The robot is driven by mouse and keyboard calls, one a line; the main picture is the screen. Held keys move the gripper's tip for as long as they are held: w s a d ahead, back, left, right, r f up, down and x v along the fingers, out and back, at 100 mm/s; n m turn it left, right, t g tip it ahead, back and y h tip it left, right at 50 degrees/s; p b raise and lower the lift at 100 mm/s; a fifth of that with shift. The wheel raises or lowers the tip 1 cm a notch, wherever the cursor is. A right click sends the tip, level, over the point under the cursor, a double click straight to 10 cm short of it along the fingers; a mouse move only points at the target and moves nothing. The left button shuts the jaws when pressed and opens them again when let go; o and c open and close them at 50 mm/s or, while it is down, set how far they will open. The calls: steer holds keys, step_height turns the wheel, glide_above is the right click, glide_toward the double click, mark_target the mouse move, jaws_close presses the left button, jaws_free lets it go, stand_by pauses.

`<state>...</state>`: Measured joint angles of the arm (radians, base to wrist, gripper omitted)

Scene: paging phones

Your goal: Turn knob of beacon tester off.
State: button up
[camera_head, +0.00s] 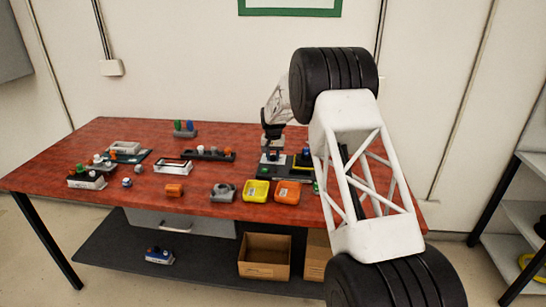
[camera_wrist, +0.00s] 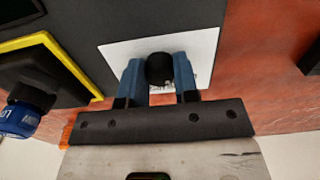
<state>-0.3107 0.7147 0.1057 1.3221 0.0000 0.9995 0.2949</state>
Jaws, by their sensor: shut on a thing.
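In the wrist view my gripper (camera_wrist: 157,82) has its two blue fingers shut on a round black knob (camera_wrist: 159,69). The knob stands on a white plate (camera_wrist: 117,53) set on a dark grey panel (camera_wrist: 130,18); I take this to be the beacon tester. The fingers hide the knob's sides, and I cannot read its setting. In the head view my gripper (camera_head: 272,141) reaches down at the white plate (camera_head: 272,159) on the right part of the table. My arm hides part of the panel there.
Beside the plate is a black device with a blue ring (camera_wrist: 17,118) and a yellow-edged panel (camera_wrist: 62,55). A yellow bin (camera_head: 256,191) and an orange bin (camera_head: 288,192) sit at the front edge of the red table (camera_head: 120,208). Several small devices stand further left.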

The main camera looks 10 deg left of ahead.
mark_target(273, 156)
steer(key=o, duration=0.9)
steer(key=shift+r, duration=0.15)
steer(key=shift+r, duration=3.75)
steer(key=shift+r, duration=0.1)
